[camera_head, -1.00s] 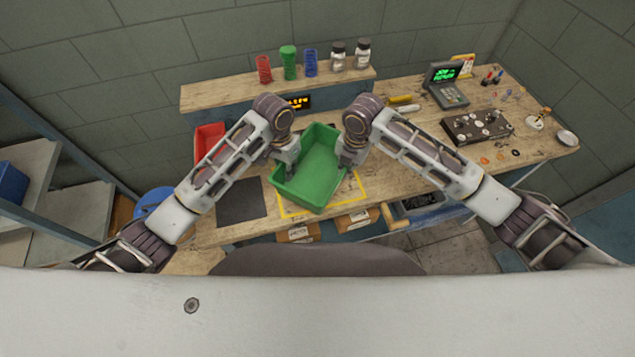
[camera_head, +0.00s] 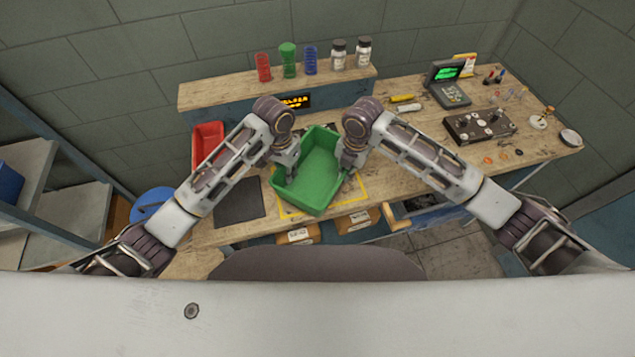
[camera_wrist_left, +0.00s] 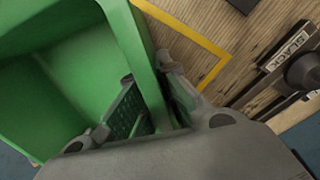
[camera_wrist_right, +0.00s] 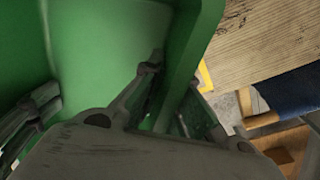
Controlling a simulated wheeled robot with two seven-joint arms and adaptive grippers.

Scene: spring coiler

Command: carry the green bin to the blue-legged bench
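The green bin (camera_head: 316,176) is open-topped and looks empty. It is turned at an angle over a yellow-outlined area of the wooden bench (camera_head: 400,215); whether it touches the bench I cannot tell. My left gripper (camera_head: 287,167) is shut on the bin's left wall, with one finger inside and one outside; the wall between its fingers shows in the left wrist view (camera_wrist_left: 150,80). My right gripper (camera_head: 350,162) is shut on the right wall in the same way, shown in the right wrist view (camera_wrist_right: 180,75).
A red bin (camera_head: 207,143) stands left of the green bin. A raised shelf (camera_head: 225,95) behind carries coloured springs and two jars. A control box (camera_head: 480,126) and a small display terminal (camera_head: 450,92) stand at right. A blue round stool (camera_head: 152,203) is at left.

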